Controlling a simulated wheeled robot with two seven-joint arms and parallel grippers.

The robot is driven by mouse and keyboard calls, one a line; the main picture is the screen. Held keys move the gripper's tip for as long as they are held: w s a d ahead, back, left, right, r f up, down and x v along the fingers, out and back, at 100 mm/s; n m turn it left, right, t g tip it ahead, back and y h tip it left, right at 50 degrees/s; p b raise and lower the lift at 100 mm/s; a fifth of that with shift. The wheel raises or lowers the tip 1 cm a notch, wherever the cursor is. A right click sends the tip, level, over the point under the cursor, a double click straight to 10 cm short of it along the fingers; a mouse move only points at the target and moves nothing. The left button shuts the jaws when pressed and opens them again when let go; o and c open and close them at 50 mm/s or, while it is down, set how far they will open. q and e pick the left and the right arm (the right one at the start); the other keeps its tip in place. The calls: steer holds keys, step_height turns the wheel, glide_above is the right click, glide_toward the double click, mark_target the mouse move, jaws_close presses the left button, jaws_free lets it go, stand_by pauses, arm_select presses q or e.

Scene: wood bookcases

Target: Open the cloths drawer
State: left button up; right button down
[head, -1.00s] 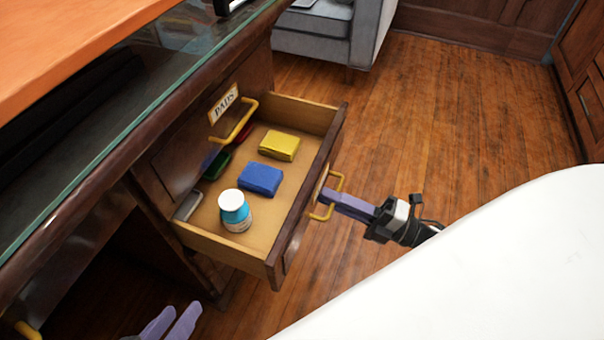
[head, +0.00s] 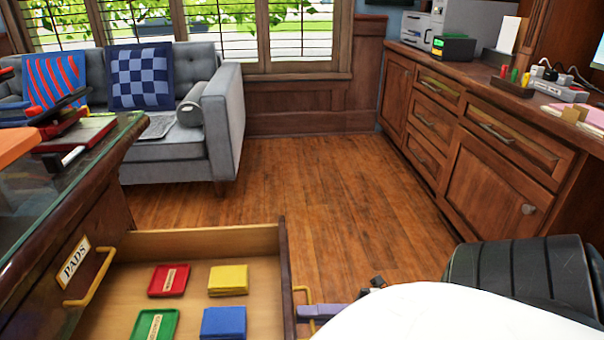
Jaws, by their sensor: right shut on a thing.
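A wooden drawer (head: 284,262) stands pulled out from the glass-topped desk, below a closed drawer labelled PADS (head: 74,259). In it lie a yellow folded cloth (head: 228,280), a blue folded cloth (head: 223,323), a red labelled item (head: 169,280) and a green labelled item (head: 155,325). The open drawer's front face and any label on it are turned away. My right gripper (head: 309,312) is shut on the open drawer's yellow handle (head: 302,291), and my white body partly hides its arm. My left gripper is out of view.
A grey sofa (head: 219,130) stands beyond the desk. A wood cabinet (head: 470,150) with drawers and a cluttered top runs along the right. The wooden floor (head: 310,195) between desk, sofa and cabinet is clear.

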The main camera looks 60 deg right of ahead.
stand_by(0.3)
steer(key=c, duration=2.2)
jaws_free()
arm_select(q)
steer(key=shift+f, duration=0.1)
arm_select(e)
steer(key=shift+o, duration=0.2)
steer(key=shift+s+d, duration=0.15)
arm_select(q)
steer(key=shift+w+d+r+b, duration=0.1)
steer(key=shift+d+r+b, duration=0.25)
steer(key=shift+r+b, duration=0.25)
arm_select(e)
steer(key=v, duration=1)
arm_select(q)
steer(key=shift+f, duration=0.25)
